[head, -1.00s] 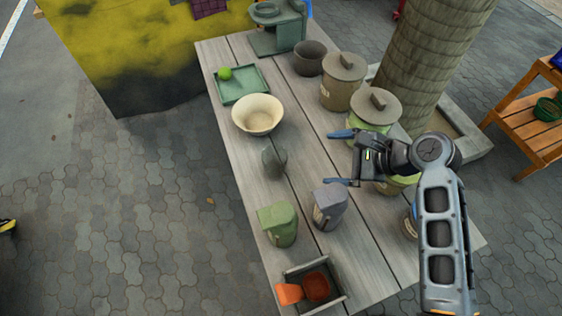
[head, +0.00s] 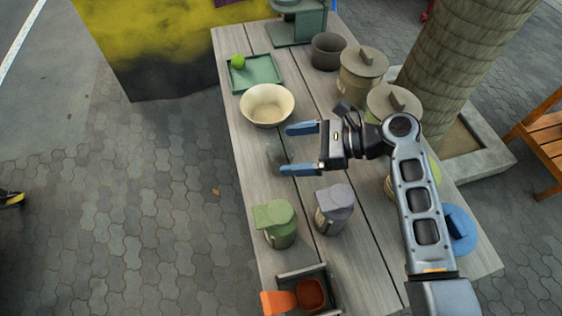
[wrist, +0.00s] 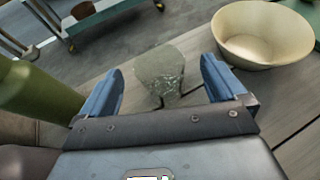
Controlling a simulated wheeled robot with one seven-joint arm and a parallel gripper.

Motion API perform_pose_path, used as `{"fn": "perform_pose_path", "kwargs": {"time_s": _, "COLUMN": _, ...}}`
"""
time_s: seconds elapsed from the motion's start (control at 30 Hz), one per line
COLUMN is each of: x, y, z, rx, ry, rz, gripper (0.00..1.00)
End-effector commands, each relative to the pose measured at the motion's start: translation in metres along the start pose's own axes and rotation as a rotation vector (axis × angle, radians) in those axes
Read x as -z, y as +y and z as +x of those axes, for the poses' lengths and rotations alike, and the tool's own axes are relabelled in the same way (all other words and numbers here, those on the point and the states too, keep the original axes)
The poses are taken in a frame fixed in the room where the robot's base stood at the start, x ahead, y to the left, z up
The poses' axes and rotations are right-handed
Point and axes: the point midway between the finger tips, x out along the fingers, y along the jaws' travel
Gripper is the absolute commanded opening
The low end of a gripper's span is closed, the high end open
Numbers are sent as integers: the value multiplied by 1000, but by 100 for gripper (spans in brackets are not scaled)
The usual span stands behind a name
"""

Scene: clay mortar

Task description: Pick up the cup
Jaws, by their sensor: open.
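A small grey-green cup (head: 274,153) stands on the wooden table, below the cream bowl in the head view. It looks faint there, against the grey planks. My gripper (head: 286,150) is open, with its blue fingers pointing left at the cup. In the wrist view, the cup (wrist: 160,74) shows between the two spread fingertips (wrist: 162,66), with a gap on each side. The fingers do not appear to touch it. I cannot tell how far the cup sits between them, and its lower part is partly hidden by my gripper.
The cream bowl (head: 266,105) stands close by the cup. A green canister (head: 275,226) and a grey canister (head: 334,210) stand on the near side. Lidded jars (head: 362,70) line the right. A green tray (head: 255,73) holds a green ball. The table's left edge is near.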

Motion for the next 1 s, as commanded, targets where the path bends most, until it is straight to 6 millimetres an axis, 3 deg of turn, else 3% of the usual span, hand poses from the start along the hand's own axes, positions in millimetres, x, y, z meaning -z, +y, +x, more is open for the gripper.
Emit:
{"fn": "perform_pose_path", "kwargs": {"time_s": 0.1, "x": 9, "y": 1, "z": 16, "rx": -1, "ry": 0, "rz": -3, "gripper": 97}}
{"fn": "perform_pose_path", "kwargs": {"time_s": 0.3, "x": 8, "y": 1, "z": 34, "rx": 0, "ry": 1, "rz": -2, "gripper": 97}}
{"fn": "perform_pose_path", "kwargs": {"time_s": 0.67, "x": 4, "y": 1, "z": 39, "rx": 0, "ry": 1, "rz": 0, "gripper": 97}}
{"fn": "perform_pose_path", "kwargs": {"time_s": 1.0, "x": 4, "y": 1, "z": 39, "rx": 1, "ry": 1, "rz": 0, "gripper": 67}}
